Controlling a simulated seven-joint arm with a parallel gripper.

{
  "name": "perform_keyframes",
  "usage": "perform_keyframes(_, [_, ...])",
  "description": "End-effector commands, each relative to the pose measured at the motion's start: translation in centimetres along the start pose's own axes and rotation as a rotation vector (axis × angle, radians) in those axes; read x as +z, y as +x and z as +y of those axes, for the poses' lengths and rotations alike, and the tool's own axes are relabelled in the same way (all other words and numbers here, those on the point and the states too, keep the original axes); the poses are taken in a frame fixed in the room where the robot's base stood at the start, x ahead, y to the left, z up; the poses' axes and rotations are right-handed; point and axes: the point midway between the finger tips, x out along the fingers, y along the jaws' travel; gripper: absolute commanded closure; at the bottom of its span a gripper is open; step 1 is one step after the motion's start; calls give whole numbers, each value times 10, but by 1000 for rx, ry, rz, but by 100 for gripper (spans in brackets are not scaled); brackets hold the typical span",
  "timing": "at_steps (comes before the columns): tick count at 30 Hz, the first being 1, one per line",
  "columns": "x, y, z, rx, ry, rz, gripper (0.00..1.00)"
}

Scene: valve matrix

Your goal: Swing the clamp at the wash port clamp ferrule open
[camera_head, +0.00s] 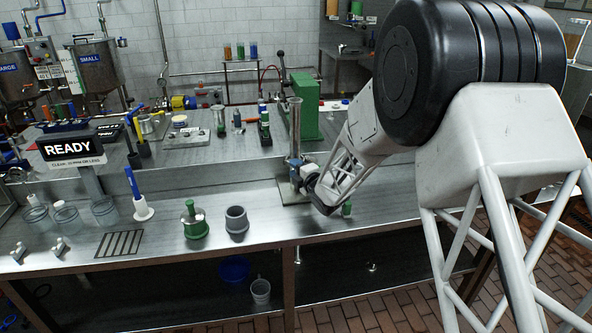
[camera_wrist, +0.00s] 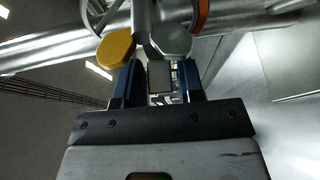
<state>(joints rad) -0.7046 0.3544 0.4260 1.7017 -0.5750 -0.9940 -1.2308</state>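In the wrist view my gripper (camera_wrist: 158,70) has two blue fingers standing apart. Their tips are at a yellow rounded piece (camera_wrist: 115,48) on the left and a grey rounded piece (camera_wrist: 171,41) on the right. A dark grey block (camera_wrist: 160,76) shows between the fingers; I cannot tell whether they press on it. A grey upright part (camera_wrist: 145,16) stands just beyond. I cannot make out which of these parts is the clamp. In the head view my gripper (camera_head: 309,178) is beside the lower part of an upright metal tube (camera_head: 295,130), and its fingers are too small to read.
A silver pipe (camera_wrist: 50,50) and an orange ring (camera_wrist: 202,14) lie close beyond the fingertips. A green stand (camera_head: 303,105) is behind the tube. A grey cup (camera_head: 236,220) and a green-based pot (camera_head: 194,221) stand to the left on the steel bench (camera_head: 160,243).

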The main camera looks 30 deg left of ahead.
Motion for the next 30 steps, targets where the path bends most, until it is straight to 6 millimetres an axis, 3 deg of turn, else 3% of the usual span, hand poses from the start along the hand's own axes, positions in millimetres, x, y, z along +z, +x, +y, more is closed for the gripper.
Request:
perform_keyframes(1, [0,0,0,0,0,0,72])
perform_keyframes(6, [0,0,0,0,0,0,99])
perform_keyframes(7, [0,0,0,0,0,0,100])
perform_keyframes(30, [-9,0,0,0,0,-120,100])
